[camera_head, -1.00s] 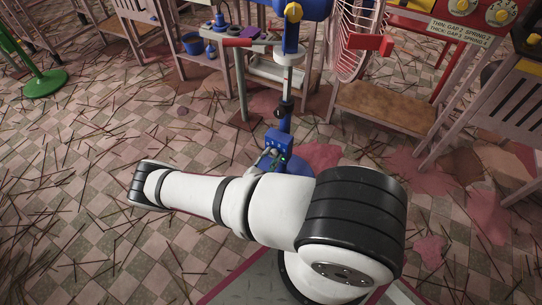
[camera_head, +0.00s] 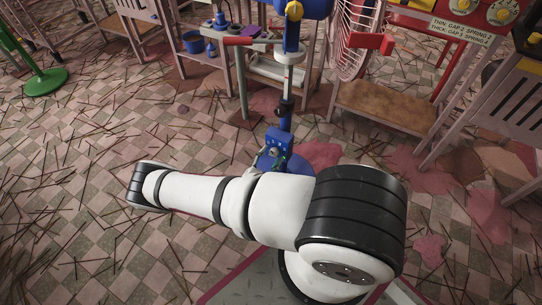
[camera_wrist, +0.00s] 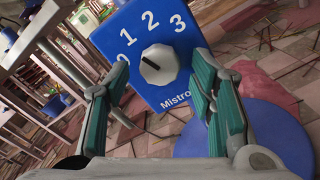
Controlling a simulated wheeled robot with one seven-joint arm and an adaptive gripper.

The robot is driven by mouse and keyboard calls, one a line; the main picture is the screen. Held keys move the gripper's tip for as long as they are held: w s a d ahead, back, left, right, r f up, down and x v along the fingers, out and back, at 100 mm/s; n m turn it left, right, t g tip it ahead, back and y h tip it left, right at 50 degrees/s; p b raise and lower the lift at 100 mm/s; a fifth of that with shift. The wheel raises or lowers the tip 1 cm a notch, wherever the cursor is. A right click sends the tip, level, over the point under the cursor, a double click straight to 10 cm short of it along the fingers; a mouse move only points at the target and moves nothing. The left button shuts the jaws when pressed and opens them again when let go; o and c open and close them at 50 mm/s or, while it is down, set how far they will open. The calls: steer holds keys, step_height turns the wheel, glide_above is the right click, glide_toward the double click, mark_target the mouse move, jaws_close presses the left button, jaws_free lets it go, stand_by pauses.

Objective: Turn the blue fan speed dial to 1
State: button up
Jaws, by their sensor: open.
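The blue fan control box (camera_head: 276,142) stands low on the fan's post, above its round blue base (camera_wrist: 215,150). In the wrist view the box face (camera_wrist: 180,84) shows the white numbers 1, 2 and 3, with part of a 0 by the left finger. The pale round dial (camera_wrist: 158,65) sits mid-face; its dark pointer mark points up and left, roughly toward the 1. My gripper (camera_wrist: 161,76) is open, with one teal-padded finger on each side of the dial. I cannot tell whether either finger touches it. In the head view my gripper (camera_head: 264,162) is small beside the box.
The fan's wire cage (camera_head: 361,38) and a red part (camera_head: 373,43) are above right. A wooden-shelved stand (camera_head: 385,105) is right of the post. A blue bucket (camera_head: 193,43) sits on a shelf behind. A green round base (camera_head: 44,82) is far left. Sticks litter the tiled floor.

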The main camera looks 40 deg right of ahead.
steer(key=v, duration=1.1)
steer(key=shift+a, duration=0.15)
steer(key=shift+r, duration=0.1)
